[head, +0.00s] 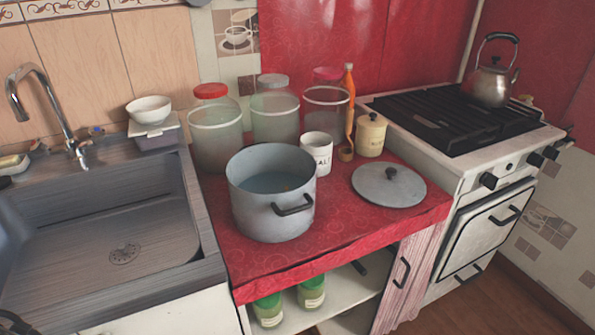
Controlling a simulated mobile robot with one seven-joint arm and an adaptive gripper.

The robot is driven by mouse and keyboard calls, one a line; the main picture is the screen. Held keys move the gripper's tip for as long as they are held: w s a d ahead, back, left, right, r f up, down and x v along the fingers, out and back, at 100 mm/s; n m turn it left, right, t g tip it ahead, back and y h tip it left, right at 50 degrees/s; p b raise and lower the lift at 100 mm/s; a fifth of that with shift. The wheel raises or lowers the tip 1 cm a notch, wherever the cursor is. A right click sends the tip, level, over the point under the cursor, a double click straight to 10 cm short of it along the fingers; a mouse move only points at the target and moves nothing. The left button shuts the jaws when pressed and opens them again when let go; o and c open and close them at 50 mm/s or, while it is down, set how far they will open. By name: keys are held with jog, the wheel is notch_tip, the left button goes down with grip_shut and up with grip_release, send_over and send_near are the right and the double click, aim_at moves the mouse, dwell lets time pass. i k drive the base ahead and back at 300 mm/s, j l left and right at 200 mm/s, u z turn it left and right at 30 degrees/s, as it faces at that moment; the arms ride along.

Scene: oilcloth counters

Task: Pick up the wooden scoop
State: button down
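The wooden scoop (346,153) is small and brown. It is on the red counter between the white mug and the cream canister, in front of the orange bottle. A thin brown handle seems to rise from it against the jar behind. My gripper is not recognisable in the head view. A dark curved piece shows at the bottom left corner, and I cannot tell what it is.
A large grey pot (250,215) stands at the counter's front left. Close around the scoop are a white mug (317,155), a cream canister (371,135), an orange bottle (348,85) and a clear jar (324,112). A flat lid (407,200) lies in front right.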

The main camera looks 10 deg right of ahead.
aim_at(348, 134)
jog(key=l+u, duration=0.3)
jog(key=l, duration=1.1)
jog(key=l+u, duration=0.25)
jog(key=l, duration=1.15)
jog(key=i, duration=0.85)
